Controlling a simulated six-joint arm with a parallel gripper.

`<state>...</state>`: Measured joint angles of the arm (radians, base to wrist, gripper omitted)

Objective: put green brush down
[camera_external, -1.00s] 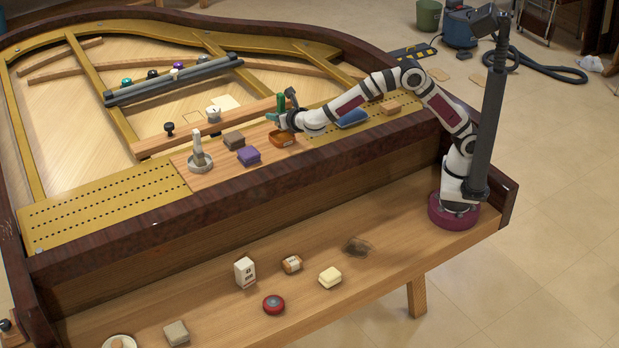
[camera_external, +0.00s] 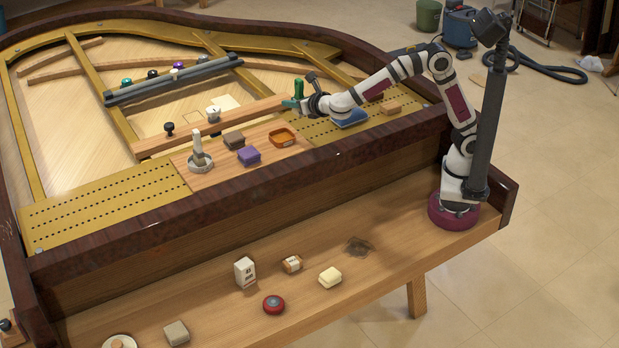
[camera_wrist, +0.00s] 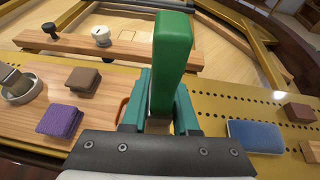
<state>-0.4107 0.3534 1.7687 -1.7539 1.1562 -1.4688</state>
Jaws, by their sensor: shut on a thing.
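The green brush (camera_external: 299,89) is held upright in my gripper (camera_external: 298,101), which is shut on it. In the wrist view the tall green handle (camera_wrist: 172,60) stands between the green jaws of my gripper (camera_wrist: 160,108). The brush's lower end is hidden by the jaws and the gripper body. My gripper is above the gold perforated plate, near the right end of the long wooden rail, behind and right of the orange tray (camera_external: 283,138). I cannot tell how high the brush is above the surface.
A wooden board (camera_external: 213,175) holds a brown block (camera_external: 234,139), a purple sponge (camera_external: 249,155) and a white-handled brush in a round dish (camera_external: 200,163). A blue sponge (camera_external: 349,118) lies on the gold plate (camera_external: 105,205) below my forearm. The plate's left part is clear.

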